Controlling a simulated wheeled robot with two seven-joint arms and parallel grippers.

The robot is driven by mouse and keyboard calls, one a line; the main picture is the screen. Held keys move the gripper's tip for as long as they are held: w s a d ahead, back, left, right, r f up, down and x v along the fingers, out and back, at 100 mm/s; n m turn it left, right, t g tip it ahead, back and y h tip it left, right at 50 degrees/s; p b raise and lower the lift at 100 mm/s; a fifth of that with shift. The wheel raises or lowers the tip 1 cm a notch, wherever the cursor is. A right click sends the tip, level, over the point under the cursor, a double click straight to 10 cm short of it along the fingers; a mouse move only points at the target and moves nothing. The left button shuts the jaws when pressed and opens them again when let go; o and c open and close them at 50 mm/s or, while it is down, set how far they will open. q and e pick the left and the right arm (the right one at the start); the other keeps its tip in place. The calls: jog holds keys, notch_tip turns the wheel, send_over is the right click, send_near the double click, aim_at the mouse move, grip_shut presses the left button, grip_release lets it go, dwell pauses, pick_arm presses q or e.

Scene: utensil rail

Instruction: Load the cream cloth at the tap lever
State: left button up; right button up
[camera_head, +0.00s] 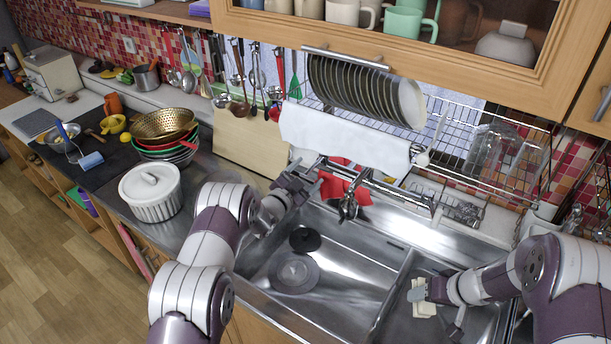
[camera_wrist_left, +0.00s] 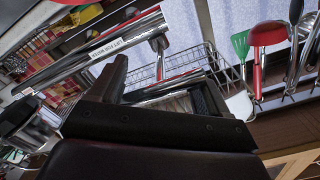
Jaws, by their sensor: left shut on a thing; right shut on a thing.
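The tap (camera_head: 348,205) stands behind the double sink, with a long metal bar running right from it. My left gripper (camera_head: 300,180) is at the left end of this bar. In the left wrist view its fingers (camera_wrist_left: 160,90) are closed around a shiny metal piece that looks like the tap lever (camera_wrist_left: 168,86); its exact shape is partly hidden. My right gripper (camera_head: 430,293) is low over the right basin, shut on a small cream piece that looks like the cream cloth (camera_head: 425,308). The gripper hides part of it.
A red cloth (camera_head: 345,182) is behind the tap and a white towel (camera_head: 345,137) hangs above it. A wire dish rack (camera_head: 480,150) and utensil rail are behind. A white lidded pot (camera_head: 150,195) stands left of the sink.

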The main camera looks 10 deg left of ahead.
pick_arm(q)
jog(key=shift+r+g, duration=0.4)
jog(key=shift+r, duration=0.05)
pick_arm(e)
jog(key=shift+r, duration=0.2)
pick_arm(q)
jog(key=shift+y, duration=0.3)
jog(key=o, duration=1.3)
jog(key=shift+s, duration=0.1)
jog(key=shift+s, duration=0.1)
pick_arm(e)
jog(key=shift+f, duration=0.1)
